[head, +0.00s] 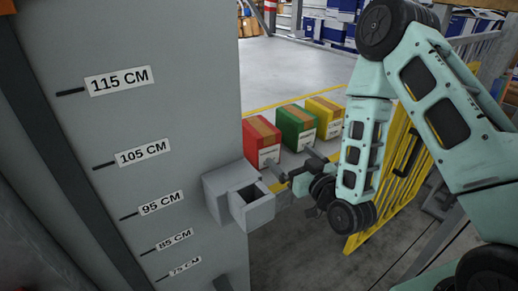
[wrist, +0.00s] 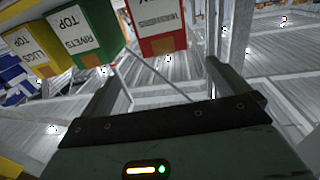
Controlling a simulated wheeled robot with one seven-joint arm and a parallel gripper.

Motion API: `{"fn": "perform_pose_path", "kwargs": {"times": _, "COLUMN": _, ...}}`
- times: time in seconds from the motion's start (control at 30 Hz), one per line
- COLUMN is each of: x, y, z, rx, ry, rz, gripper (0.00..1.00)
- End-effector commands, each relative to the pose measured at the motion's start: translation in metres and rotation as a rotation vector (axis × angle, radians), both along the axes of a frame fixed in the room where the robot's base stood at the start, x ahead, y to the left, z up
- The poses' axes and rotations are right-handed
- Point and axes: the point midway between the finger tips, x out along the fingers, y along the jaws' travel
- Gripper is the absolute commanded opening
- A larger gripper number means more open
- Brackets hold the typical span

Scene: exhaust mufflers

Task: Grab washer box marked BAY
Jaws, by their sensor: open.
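A red box (head: 262,145) with a brown tape band stands at the left of a row of three boxes. In the wrist view the red box (wrist: 160,20) is at the top, cut off by the frame. My gripper (head: 296,172) is in front of the row, near the red box. In the wrist view my gripper (wrist: 160,85) has its two fingers wide apart with nothing between them, and the red box lies beyond them.
A green box (head: 297,127), labelled RIVETS TOP in the wrist view, and a yellow box (head: 326,117) stand to the right. A grey pillar (head: 150,90) with height marks and a protruding grey bracket (head: 240,195) is close left of my gripper. A yellow railing (head: 385,185) is at right.

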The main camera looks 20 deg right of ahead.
Motion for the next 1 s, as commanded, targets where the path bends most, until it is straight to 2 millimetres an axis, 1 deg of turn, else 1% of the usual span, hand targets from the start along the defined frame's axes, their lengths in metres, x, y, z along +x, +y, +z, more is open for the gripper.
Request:
{"fn": "perform_pose_path", "kwargs": {"times": 0.03, "x": 0.004, "y": 0.000, "z": -0.006, "rx": 0.000, "ry": -0.005, "rz": 0.000, "gripper": 1.00}}
{"fn": "perform_pose_path", "kwargs": {"times": 0.13, "x": 0.009, "y": 0.002, "z": -0.006, "rx": 0.000, "ry": -0.003, "rz": -0.001, "gripper": 1.00}}
{"fn": "perform_pose_path", "kwargs": {"times": 0.17, "x": 0.017, "y": 0.003, "z": 0.001, "rx": 0.001, "ry": -0.004, "rz": -0.001, "gripper": 1.00}}
{"fn": "perform_pose_path", "kwargs": {"times": 0.2, "x": 0.026, "y": 0.005, "z": 0.002, "rx": 0.001, "ry": -0.003, "rz": -0.001, "gripper": 1.00}}
{"fn": "perform_pose_path", "kwargs": {"times": 0.4, "x": 0.067, "y": 0.015, "z": 0.002, "rx": 0.001, "ry": -0.002, "rz": -0.001, "gripper": 1.00}}
{"fn": "perform_pose_path", "kwargs": {"times": 0.5, "x": 0.084, "y": 0.018, "z": 0.002, "rx": 0.001, "ry": -0.001, "rz": -0.002, "gripper": 1.00}}
{"fn": "perform_pose_path", "kwargs": {"times": 0.6, "x": 0.096, "y": 0.021, "z": 0.001, "rx": 0.001, "ry": 0.001, "rz": -0.001, "gripper": 1.00}}
{"fn": "perform_pose_path", "kwargs": {"times": 0.83, "x": 0.110, "y": 0.026, "z": 0.000, "rx": 0.001, "ry": 0.001, "rz": 0.000, "gripper": 1.00}}
{"fn": "perform_pose_path", "kwargs": {"times": 1.0, "x": 0.134, "y": 0.036, "z": 0.000, "rx": 0.001, "ry": 0.000, "rz": 0.001, "gripper": 1.00}}
